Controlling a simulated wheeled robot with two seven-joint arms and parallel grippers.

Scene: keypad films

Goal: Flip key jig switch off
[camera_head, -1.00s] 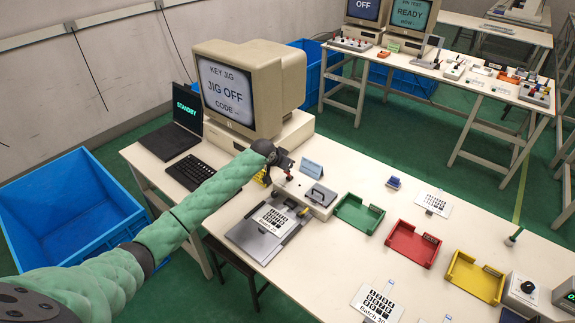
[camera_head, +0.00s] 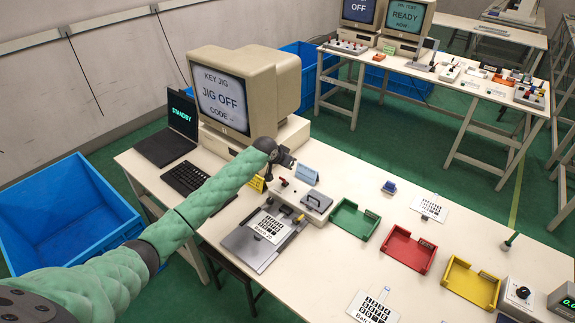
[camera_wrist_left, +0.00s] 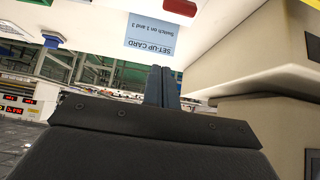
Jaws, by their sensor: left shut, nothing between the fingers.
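The key jig (camera_head: 290,198) is a pale box on the near bench, with a small red knob (camera_head: 284,183) and a grey handled lid (camera_head: 317,201). The switch positions are too small to read. The monitor (camera_head: 222,98) behind it reads "KEY JIG, JIG OFF, CODE". My left gripper (camera_head: 291,163) is just above the jig's back edge, beside the blue set-up card (camera_head: 307,174). In the left wrist view its fingers (camera_wrist_left: 162,86) are shut and empty. That view shows the card (camera_wrist_left: 150,38) upside down, reading "Switch on 2 and 3". My right gripper is out of view.
A keypad film (camera_head: 270,226) lies on a grey plate before the jig. A green tray (camera_head: 354,220), a red tray (camera_head: 408,250) and a yellow tray (camera_head: 470,283) stand to the right. A laptop (camera_head: 170,135) reads "STANDBY".

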